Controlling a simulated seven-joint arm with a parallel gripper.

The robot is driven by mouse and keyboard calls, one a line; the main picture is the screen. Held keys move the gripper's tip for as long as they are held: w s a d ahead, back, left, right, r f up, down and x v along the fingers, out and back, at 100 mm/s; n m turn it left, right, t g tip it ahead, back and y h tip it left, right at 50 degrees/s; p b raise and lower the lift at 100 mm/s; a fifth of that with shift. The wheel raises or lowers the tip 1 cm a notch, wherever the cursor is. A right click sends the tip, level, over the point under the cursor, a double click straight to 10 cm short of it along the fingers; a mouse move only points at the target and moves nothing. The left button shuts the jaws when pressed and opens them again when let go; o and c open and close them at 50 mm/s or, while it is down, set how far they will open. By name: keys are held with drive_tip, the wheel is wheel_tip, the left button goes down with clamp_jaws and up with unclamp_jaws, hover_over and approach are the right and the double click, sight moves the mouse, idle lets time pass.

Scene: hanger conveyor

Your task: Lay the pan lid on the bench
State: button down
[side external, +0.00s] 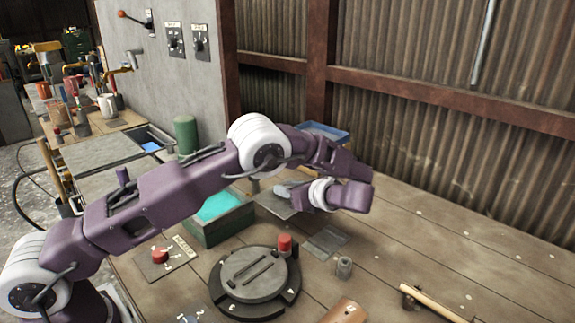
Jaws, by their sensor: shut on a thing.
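My gripper (302,196) is at the end of the purple arm, low over the far part of the wooden bench (440,232), and points left. It is shut on a small light grey, rounded thing (284,190), which I take to be the pan lid. Only part of it shows, and the fingers are too small to make out. A flat grey plate (277,208) lies just below it. I cannot tell whether the lid touches the plate or the bench.
A green box with a turquoise inside (217,205) stands left of my gripper. A dark round fixture (252,279) with a red knob (285,243) is in front. A small metal cylinder (344,267) and a wooden-handled tool (440,303) lie nearby. The bench's right side is mostly clear.

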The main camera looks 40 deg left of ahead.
drive_tip(key=shift+f, duration=3.05)
drive_tip(key=c, duration=1.1)
unclamp_jaws()
drive_tip(key=shift+o, duration=0.2)
